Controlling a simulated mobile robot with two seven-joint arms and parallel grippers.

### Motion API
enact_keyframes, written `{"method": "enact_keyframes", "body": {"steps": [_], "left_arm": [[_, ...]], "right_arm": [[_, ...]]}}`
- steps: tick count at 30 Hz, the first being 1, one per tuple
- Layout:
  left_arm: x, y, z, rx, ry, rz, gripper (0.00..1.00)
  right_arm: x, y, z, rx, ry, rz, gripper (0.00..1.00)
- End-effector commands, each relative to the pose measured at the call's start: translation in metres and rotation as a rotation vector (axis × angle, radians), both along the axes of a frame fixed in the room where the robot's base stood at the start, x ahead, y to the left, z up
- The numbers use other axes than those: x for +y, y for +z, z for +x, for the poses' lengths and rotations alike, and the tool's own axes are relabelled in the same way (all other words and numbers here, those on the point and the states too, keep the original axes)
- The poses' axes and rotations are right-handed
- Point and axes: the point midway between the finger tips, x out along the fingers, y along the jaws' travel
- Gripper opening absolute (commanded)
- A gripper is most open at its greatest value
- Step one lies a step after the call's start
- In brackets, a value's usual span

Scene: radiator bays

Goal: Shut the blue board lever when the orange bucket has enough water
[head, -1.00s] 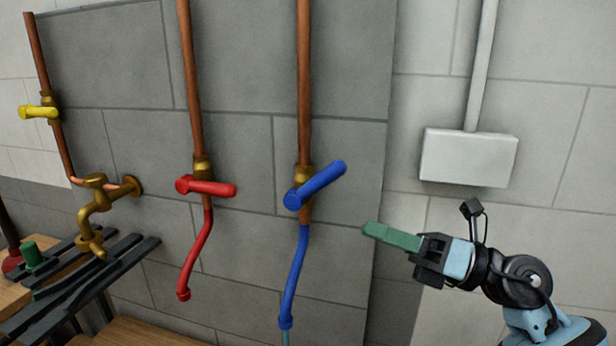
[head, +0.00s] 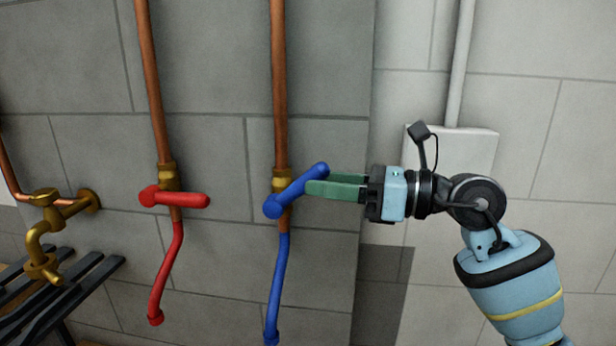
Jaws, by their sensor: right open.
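The blue lever (head: 297,191) sits on a brass valve on a copper pipe, tilted up to the right. A blue hose (head: 276,285) hangs below it and reaches the bottom edge of the head view. My right gripper (head: 320,183) comes from the right with its green fingers level, open, its tips at the raised end of the blue lever. I cannot tell whether they touch it. The orange bucket is not in view, so its water level does not show. My left gripper is not in view.
A red lever (head: 180,198) with a red hose (head: 166,275) is to the left, lying almost level. A brass tap (head: 45,230) and a dark slatted rack (head: 75,290) are at far left. A grey box (head: 470,150) is on the wall behind my right arm.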

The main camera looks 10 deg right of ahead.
Motion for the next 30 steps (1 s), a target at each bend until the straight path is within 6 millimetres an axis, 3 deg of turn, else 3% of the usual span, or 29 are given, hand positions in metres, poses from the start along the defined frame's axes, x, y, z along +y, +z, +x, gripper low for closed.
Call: {"method": "enact_keyframes", "body": {"steps": [7, 18, 28, 30], "left_arm": [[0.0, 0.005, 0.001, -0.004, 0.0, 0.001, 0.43], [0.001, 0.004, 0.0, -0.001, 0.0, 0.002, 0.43], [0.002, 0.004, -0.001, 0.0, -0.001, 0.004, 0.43], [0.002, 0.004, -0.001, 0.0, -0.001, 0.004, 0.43]], "right_arm": [[0.025, 0.002, 0.014, -0.001, 0.001, 0.002, 0.43], [0.03, 0.0, 0.017, -0.001, 0.0, -0.001, 0.43], [0.03, 0.0, 0.017, -0.001, 0.0, -0.001, 0.01], [0.03, 0.0, 0.017, -0.001, 0.0, -0.001, 0.0]]}}
